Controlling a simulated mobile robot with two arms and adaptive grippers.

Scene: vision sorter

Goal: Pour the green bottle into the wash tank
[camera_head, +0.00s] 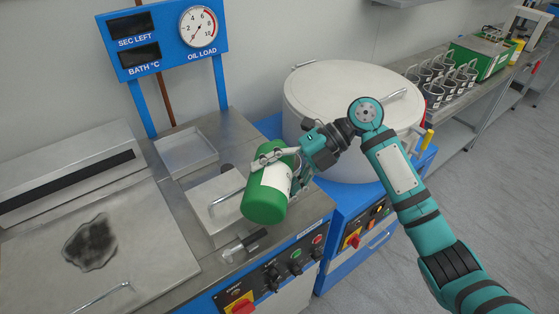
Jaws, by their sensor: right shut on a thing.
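My right gripper (295,165) is shut around the green bottle (265,204), which has a white label. The bottle is in the air over the steel bench top, tilted, with a broad green end towards me and low; its mouth cannot be made out. Beneath and left of it is a square steel lid (208,192) with a bar handle, partly hidden by the bottle. A shallow open steel tray (187,155) lies behind that. Which part is the wash tank cannot be read. My left gripper is not in view.
A large round white-lidded drum (345,90) stands behind my right arm. A blue gauge panel (163,35) rises at the back left. A wide steel lid (150,235) with a dark stain is at left. Switches (295,262) line the front. Several dark cups (435,90) stand far right.

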